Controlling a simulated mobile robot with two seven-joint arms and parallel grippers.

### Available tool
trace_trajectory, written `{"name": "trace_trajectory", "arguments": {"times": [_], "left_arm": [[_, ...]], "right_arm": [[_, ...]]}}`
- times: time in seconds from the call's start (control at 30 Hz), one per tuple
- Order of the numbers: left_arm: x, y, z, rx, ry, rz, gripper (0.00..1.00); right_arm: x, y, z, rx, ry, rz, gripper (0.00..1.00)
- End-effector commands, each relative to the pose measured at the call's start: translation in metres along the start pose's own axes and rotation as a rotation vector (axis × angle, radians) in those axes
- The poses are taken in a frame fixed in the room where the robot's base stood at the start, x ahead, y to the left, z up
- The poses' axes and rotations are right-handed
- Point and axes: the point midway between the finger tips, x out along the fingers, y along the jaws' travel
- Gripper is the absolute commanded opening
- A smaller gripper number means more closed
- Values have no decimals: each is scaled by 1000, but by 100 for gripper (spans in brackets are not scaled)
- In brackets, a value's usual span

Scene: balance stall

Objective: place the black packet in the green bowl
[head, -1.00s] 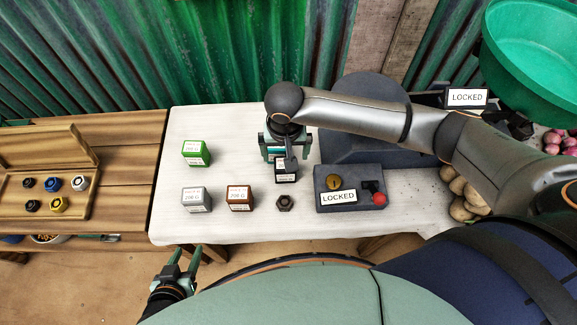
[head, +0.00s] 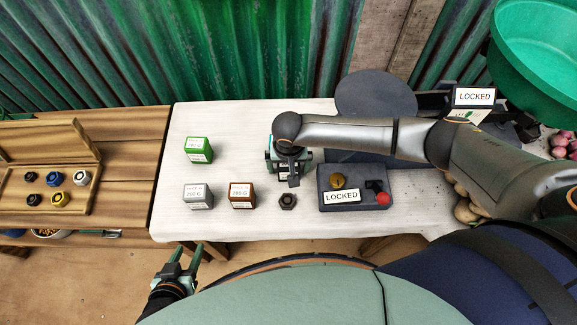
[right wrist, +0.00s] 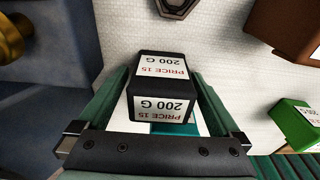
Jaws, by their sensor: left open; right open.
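The black packet (right wrist: 160,88), a small box with white labels reading "PRICE 15" and "200 G", stands on the white table. In the right wrist view it sits between the two fingers of my right gripper (head: 288,172), which is open around it. In the head view that gripper is low over the table and hides most of the packet. The green bowl (head: 545,70) is at the top right of the head view, high beside the wall. My left gripper (head: 184,262) is open and empty in front of the table, at lower left.
A green box (head: 198,150), a grey box (head: 197,197), a brown box (head: 242,196) and a dark hexagonal nut (head: 287,201) stand near. A dark scale (head: 355,190) marked "LOCKED" is to the right. A wooden case (head: 45,180) lies at left.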

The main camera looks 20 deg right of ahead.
Motion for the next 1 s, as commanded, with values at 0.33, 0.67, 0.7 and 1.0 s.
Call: {"name": "trace_trajectory", "arguments": {"times": [0.33, 0.67, 0.7, 1.0], "left_arm": [[0, 0, 0, 0, 0, 0, 50], [0, 0, 0, 1, 0, 1, 50], [0, 0, 0, 1, 0, 1, 50], [0, 0, 0, 1, 0, 1, 50]], "right_arm": [[0, 0, 0, 0, 0, 0, 63], [-1, 0, 0, 0, 0, 0, 26], [-1, 0, 0, 0, 0, 0, 21], [-1, 0, 0, 0, 1, -1, 0]]}}
